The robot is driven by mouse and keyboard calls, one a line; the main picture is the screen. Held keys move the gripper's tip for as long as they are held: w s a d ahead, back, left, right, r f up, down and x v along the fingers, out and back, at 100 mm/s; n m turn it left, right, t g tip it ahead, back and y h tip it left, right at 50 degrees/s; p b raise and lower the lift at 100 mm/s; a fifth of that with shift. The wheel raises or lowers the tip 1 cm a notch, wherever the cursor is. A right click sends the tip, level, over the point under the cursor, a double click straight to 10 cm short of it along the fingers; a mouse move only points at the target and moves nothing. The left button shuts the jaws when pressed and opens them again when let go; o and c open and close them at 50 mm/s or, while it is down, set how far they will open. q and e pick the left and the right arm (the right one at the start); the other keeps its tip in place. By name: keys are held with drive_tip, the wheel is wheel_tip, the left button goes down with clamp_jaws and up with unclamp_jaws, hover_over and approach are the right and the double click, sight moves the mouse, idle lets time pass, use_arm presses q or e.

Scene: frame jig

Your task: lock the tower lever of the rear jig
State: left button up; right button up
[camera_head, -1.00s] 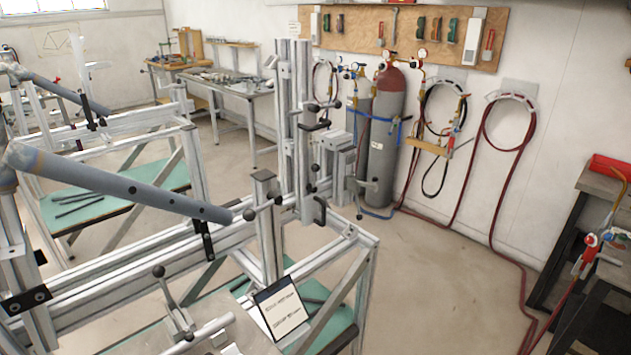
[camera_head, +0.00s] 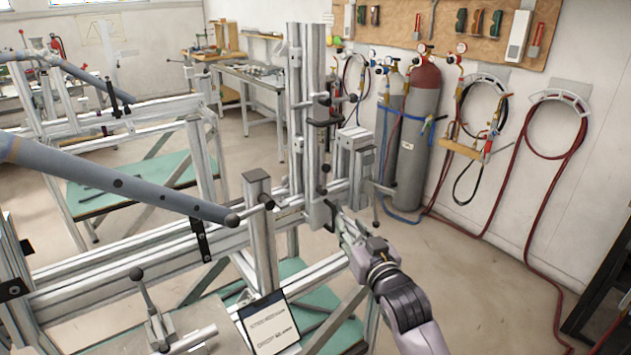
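A metal tower (camera_head: 296,130) of upright profiles stands at the right end of the near frame jig. It carries a dark clamp handle with ball knobs (camera_head: 340,98) on its upper right side. A black hooked lever (camera_head: 331,216) sits lower, at the tower's foot. My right gripper (camera_head: 343,226) reaches up from the bottom right, its fingertips at or beside this lower lever. I cannot tell whether they touch it or how far they are closed. A second jig (camera_head: 130,122) stands behind at the left. My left gripper is not in view.
A grey-blue tube (camera_head: 120,183) lies along the near jig. A small sign (camera_head: 268,322) stands at its front. Gas cylinders (camera_head: 417,140) and hoses (camera_head: 541,160) are at the wall.

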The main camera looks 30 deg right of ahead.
sight(324, 179)
drive_tip(key=r+p+x, duration=0.3)
drive_tip(key=x, duration=1.4)
drive_tip(key=shift+r+t, duration=0.2)
drive_tip(key=shift+t, duration=0.1)
drive_tip(key=shift+a, duration=0.1)
drive_tip(key=shift+c, duration=0.4)
clamp_jaws()
